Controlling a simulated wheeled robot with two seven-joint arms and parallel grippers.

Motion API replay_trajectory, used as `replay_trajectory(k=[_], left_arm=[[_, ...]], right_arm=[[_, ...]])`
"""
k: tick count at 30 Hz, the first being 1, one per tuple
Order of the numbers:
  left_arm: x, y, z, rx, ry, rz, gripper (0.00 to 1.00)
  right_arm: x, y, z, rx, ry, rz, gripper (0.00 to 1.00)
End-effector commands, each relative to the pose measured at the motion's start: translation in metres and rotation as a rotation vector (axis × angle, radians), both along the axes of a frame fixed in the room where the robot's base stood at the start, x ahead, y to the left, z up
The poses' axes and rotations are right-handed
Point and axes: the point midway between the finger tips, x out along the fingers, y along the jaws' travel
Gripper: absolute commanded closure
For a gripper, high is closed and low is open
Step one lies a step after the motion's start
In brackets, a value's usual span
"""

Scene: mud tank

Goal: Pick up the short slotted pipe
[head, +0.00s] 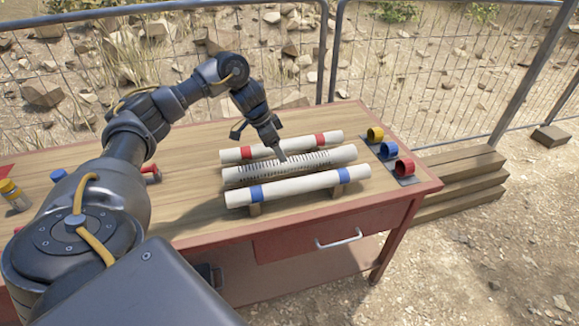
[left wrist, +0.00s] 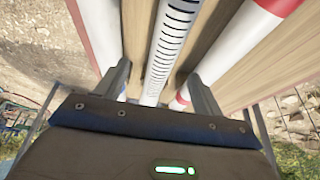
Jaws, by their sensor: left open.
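The slotted pipe (head: 300,166) is white with rows of dark slots. It lies in the middle of three parallel pipes on the table. In the left wrist view the slotted pipe (left wrist: 174,35) runs between the two fingers. My left gripper (head: 281,154) is open and points down over the slotted pipe. It also shows at the bottom of the left wrist view (left wrist: 159,72). I cannot tell whether its fingertips are above the pipe or beside it; no grip on it shows. My right gripper is not in view.
A red-banded pipe (head: 305,142) lies behind, and a blue-banded pipe (head: 297,187) lies in front, both close by. Yellow, blue and red rings (head: 388,151) stand at the right end of the table (head: 200,220). A bottle (head: 13,194) stands at the left. A wire fence is behind.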

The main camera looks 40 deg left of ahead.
Motion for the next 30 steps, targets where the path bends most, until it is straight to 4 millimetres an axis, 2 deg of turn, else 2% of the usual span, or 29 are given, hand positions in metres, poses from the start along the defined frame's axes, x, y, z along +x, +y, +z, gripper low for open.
replay_trajectory(k=[1, 6, 12, 14, 20, 24, 30], left_arm=[[0.002, -0.003, -0.013, -0.003, 0.004, 0.000, 0.32], [0.010, -0.007, -0.032, -0.001, 0.002, -0.001, 0.32], [0.013, -0.009, -0.036, -0.001, 0.000, -0.004, 0.32], [0.015, -0.010, -0.039, -0.001, 0.001, -0.005, 0.32], [0.025, -0.010, -0.067, -0.003, 0.003, -0.004, 0.32], [0.030, -0.013, -0.080, -0.001, 0.003, -0.004, 0.32], [0.032, -0.014, -0.085, 0.000, 0.000, -0.005, 0.32]], right_arm=[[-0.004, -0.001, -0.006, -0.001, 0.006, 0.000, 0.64], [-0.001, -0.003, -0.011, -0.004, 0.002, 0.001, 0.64], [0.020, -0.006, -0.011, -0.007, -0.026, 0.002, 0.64], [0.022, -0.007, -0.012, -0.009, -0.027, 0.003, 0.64], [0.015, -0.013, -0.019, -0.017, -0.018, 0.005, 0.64], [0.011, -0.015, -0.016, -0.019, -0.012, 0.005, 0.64], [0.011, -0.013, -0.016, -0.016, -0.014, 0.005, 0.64]])
